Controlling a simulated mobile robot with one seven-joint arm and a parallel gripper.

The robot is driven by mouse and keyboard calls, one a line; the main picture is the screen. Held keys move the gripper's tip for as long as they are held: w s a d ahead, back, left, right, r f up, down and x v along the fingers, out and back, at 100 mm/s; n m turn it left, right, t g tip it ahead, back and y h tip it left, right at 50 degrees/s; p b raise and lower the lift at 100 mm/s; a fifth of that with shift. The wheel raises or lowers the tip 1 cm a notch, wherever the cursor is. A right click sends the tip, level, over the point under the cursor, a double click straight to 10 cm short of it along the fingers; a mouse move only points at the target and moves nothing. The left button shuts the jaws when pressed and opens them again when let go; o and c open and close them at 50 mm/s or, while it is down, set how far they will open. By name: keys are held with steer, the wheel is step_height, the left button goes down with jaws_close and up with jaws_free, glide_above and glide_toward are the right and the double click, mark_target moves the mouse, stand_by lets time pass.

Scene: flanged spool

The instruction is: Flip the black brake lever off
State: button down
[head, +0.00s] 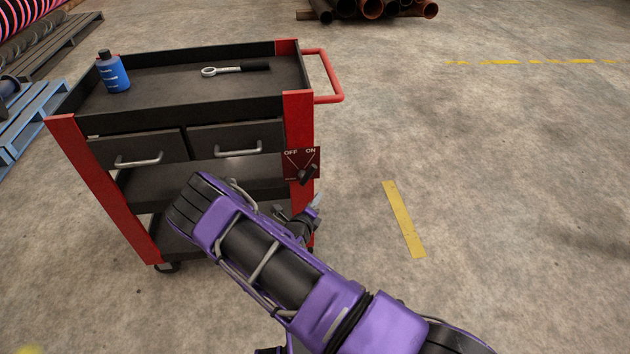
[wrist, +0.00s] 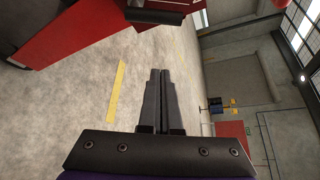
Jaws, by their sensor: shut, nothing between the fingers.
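The black brake lever (head: 308,175) sits on a red plate (head: 290,164) at the cart's front right post. The plate is marked OFF at left and ON at right, and the lever leans up to the right, toward ON. In the wrist view my gripper (wrist: 162,75) is shut and empty, its two dark fingers side by side. A dark piece at the top of that view, beside red metal, may be the lever; I cannot be sure. In the head view my arm mostly hides the gripper, which is just below the plate.
The red and black cart (head: 66,130) carries a blue bottle (head: 114,73) and a wrench (head: 235,69) on top. Its red handle (head: 333,80) sticks out at right. Two drawers are closed. Open concrete floor lies right of the cart; pipes lie far behind.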

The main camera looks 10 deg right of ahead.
steer(key=b+x, duration=0.2)
steer(key=x, duration=0.8)
steer(key=shift+w+a+r, duration=0.2)
steer(key=shift+a+r, duration=0.3)
steer(key=shift+a, duration=0.35)
steer(key=shift+w+a+r, duration=0.2)
steer(key=shift+a+r, duration=0.35)
steer(key=shift+a, duration=0.3)
